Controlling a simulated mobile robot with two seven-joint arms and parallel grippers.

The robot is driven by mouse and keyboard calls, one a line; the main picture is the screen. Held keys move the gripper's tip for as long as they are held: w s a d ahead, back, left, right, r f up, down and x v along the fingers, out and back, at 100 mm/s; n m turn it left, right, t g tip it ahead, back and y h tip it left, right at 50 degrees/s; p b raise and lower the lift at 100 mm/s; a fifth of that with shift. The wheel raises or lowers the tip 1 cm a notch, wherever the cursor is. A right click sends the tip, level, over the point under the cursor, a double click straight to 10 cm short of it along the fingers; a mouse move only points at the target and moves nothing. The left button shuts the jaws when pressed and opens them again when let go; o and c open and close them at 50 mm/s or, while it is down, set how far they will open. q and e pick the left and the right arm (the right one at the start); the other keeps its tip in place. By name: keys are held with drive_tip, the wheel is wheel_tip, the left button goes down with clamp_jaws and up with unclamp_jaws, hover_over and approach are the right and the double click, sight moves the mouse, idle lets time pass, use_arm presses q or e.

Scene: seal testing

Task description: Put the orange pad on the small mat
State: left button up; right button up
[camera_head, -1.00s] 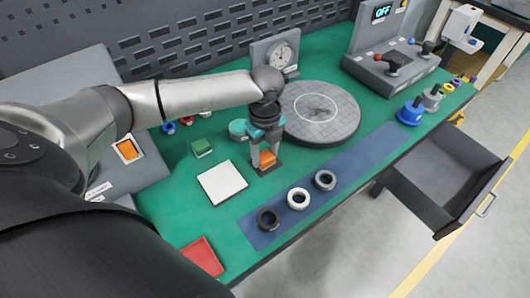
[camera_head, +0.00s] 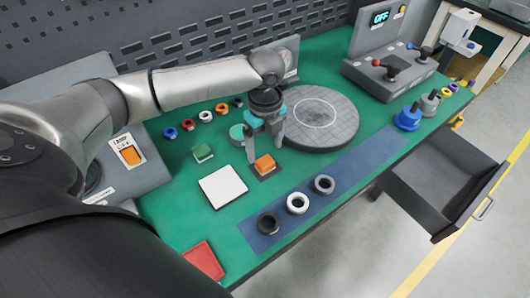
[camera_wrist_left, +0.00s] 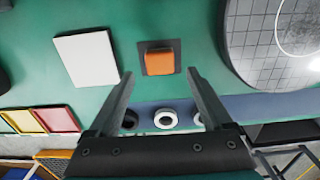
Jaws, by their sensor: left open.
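The orange pad (camera_head: 265,163) is a small block lying on the small dark grey mat (camera_head: 274,172), right of the white square. In the left wrist view the pad (camera_wrist_left: 159,63) lies inside the mat's outline, with a strip of mat (camera_wrist_left: 175,46) showing around it. My left gripper (camera_head: 264,152) is open and empty, above and slightly behind the pad in the head view. In the wrist view its fingertips (camera_wrist_left: 160,74) stand wide apart on either side of the pad, not touching it. My right gripper is not in view.
A round grey turntable (camera_head: 335,130) stands to the right. Several rings lie on a blue strip (camera_head: 350,165) in front. An open drawer (camera_head: 440,185) juts out at right.

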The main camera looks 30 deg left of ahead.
sight(265, 161)
use_arm(q)
wheel_tip(265, 161, up, 7)
drive_tip(key=p, duration=0.1)
idle(0.7)
